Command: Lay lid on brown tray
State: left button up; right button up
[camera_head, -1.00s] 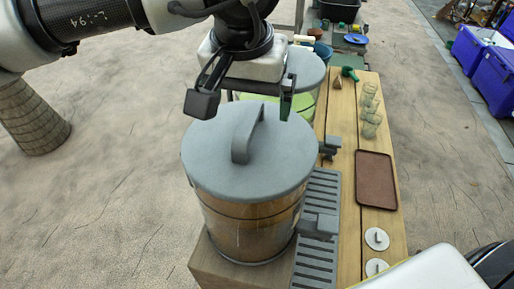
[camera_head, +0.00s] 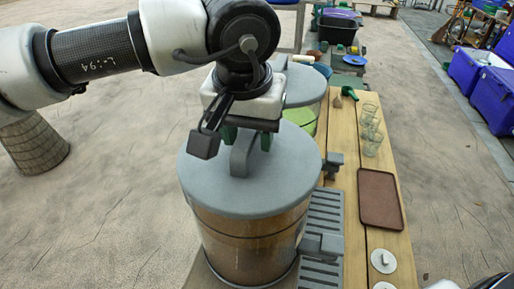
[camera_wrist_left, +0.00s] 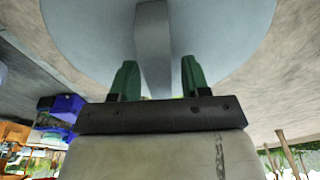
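The grey round lid (camera_head: 290,180) with an upright bar handle (camera_head: 241,158) sits on top of a large clear container with brown contents (camera_head: 245,240). My left gripper (camera_head: 247,140) is over the lid, its green fingers on either side of the handle. In the left wrist view, the handle (camera_wrist_left: 153,45) stands between the open fingers (camera_wrist_left: 159,78), with a gap on each side. The brown tray (camera_head: 380,199) lies flat and empty on the wooden table, right of the container. My right gripper is not in view.
A second lidded container (camera_head: 303,85) with green contents stands behind. Clear glasses (camera_head: 371,130) stand on the table (camera_head: 345,150) beyond the tray. Small white round lids (camera_head: 383,261) lie in front of it. A grey slotted drip tray (camera_head: 322,235) sits beside the container.

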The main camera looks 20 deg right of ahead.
pick_arm(q)
grip_shut()
jog(key=shift+r+p, duration=1.85)
jog(key=shift+r, duration=0.7)
